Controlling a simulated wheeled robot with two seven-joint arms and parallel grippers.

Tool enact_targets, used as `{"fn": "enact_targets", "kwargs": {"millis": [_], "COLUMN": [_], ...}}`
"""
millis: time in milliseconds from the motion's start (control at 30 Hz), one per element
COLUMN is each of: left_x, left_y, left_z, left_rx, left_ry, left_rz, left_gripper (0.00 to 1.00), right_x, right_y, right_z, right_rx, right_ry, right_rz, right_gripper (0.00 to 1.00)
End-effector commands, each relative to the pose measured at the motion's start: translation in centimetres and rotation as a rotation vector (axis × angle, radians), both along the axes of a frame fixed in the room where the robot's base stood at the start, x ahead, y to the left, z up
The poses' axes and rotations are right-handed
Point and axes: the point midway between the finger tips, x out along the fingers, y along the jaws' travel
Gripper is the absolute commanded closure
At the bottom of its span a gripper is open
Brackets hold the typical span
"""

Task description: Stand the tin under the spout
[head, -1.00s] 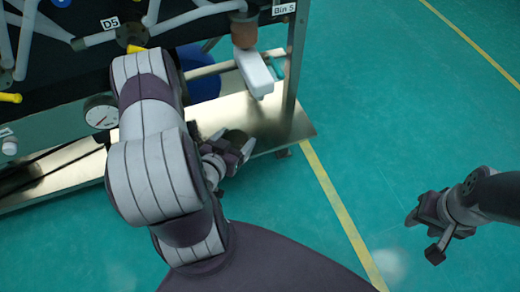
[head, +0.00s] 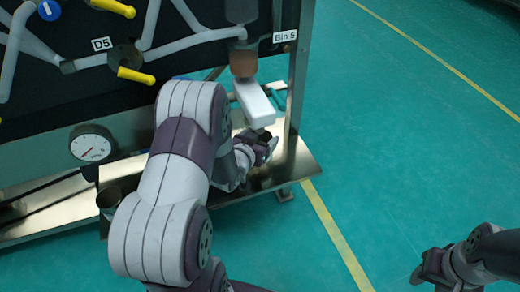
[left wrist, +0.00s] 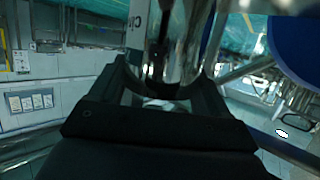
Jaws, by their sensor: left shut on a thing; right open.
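My left gripper (head: 262,150) is shut on the tin, over the right part of the metal shelf (head: 290,165). In the left wrist view the tin (left wrist: 176,50) is a shiny metal cylinder between the two fingers. In the head view the tin is mostly hidden by the gripper and the spout. The white spout (head: 255,103) hangs from a brown sleeve (head: 243,64), and its lower end is just above the gripper in the picture. I cannot tell the height gap. My right gripper (head: 430,270) is open and empty over the floor at lower right.
A round metal container (head: 108,198) is partly hidden behind my left arm. A dial gauge (head: 91,144) and yellow handles (head: 136,76) are on the machine. A frame post (head: 300,75) stands right of the spout. The green floor to the right is clear.

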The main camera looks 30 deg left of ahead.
Motion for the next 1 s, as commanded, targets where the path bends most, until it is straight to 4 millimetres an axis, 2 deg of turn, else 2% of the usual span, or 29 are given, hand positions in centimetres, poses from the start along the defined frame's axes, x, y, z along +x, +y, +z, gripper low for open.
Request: {"fn": "enact_targets", "kwargs": {"millis": [33, 133, 500, 533, 567, 600, 867, 1000], "left_x": [0.2, 0.1, 0.1, 0.1, 0.1, 0.1, -0.1, -2.7], "left_y": [0.0, 0.0, 0.0, 0.0, 0.0, 0.0, 0.0, -0.2], "left_z": [-1.7, -3.9, -3.9, -3.8, -3.8, -3.8, -3.2, -1.9], "left_rx": [0.0, -0.001, 0.001, 0.001, 0.001, 0.001, 0.001, 0.001], "left_ry": [0.001, 0.001, -0.001, -0.001, -0.001, -0.001, 0.0, 0.002], "left_rz": [0.0, 0.0, 0.0, 0.0, 0.0, 0.0, 0.0, 0.002], "left_gripper": [0.59, 0.59, 0.59, 0.14, 0.04, 0.0, 0.0, 0.0], "right_x": [0.0, 0.0, 0.0, 0.0, 0.0, 0.0, 0.0, 0.0], "right_y": [0.0, 0.0, 0.0, 0.0, 0.0, 0.0, 0.0, 0.0], "right_z": [-1.6, -3.2, -3.0, -2.9, -2.9, -2.9, -2.4, -0.7], "right_rx": [0.0, 0.0, 0.0, 0.0, 0.0, 0.0, 0.0, 0.0], "right_ry": [0.0, 0.001, 0.0, 0.0, 0.0, 0.0, 0.0, 0.0], "right_rz": [0.0, 0.0, 0.0, 0.0, 0.0, 0.0, 0.0, 0.0], "right_gripper": [0.57, 0.57, 0.57, 0.57, 0.57, 0.57, 0.57, 0.57]}}
